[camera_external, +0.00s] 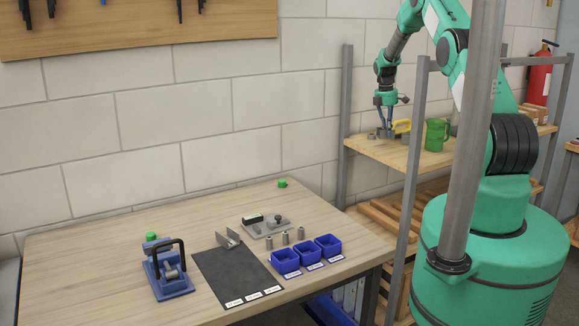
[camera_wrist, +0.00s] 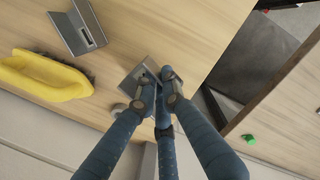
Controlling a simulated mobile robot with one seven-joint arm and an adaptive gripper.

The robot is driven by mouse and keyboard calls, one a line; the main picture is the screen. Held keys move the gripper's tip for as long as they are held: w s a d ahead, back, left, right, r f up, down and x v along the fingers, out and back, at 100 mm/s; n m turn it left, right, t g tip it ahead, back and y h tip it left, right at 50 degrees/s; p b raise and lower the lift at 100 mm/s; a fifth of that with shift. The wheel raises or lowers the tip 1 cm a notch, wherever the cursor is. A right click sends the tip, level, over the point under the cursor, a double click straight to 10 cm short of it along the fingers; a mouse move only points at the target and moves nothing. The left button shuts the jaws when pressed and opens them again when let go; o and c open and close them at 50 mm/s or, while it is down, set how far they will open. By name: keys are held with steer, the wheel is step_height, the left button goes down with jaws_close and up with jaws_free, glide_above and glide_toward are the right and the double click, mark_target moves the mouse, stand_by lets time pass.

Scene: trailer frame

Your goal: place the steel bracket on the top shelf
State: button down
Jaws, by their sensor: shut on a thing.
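My gripper (camera_external: 386,133) is over the top shelf (camera_external: 365,148), fingers pointing down. In the wrist view my gripper (camera_wrist: 160,86) is shut on a grey steel bracket (camera_wrist: 135,80), an angled plate with a slot, partly hidden by the fingers. It is at or just above the wooden shelf board (camera_wrist: 175,25); I cannot tell whether it touches. A second, similar grey bracket (camera_wrist: 78,30) lies on the shelf at the upper left of the wrist view. Another angled metal bracket (camera_external: 228,238) is on the workbench beside the dark mat.
Grey posts (camera_external: 412,180) frame the shelf. The workbench (camera_external: 100,245) holds blue bins (camera_external: 285,261) and a clamp (camera_external: 167,270).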

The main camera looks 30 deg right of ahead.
mark_target(384, 138)
steer(key=shift+f, duration=0.25)
steer(key=shift+f+p, duration=0.3)
steer(key=shift+f, duration=1.55)
steer(key=shift+f, duration=0.1)
steer(key=c, duration=1.9)
jaws_free()
steer(key=shift+f, duration=0.1)
steer(key=shift+o, duration=0.2)
step_height(384, 138, up, 12)
steer(key=a+b, duration=0.1)
steer(key=shift+w+a+b, duration=0.15)
steer(key=shift+w+b, duration=0.1)
steer(key=shift+b, duration=0.15)
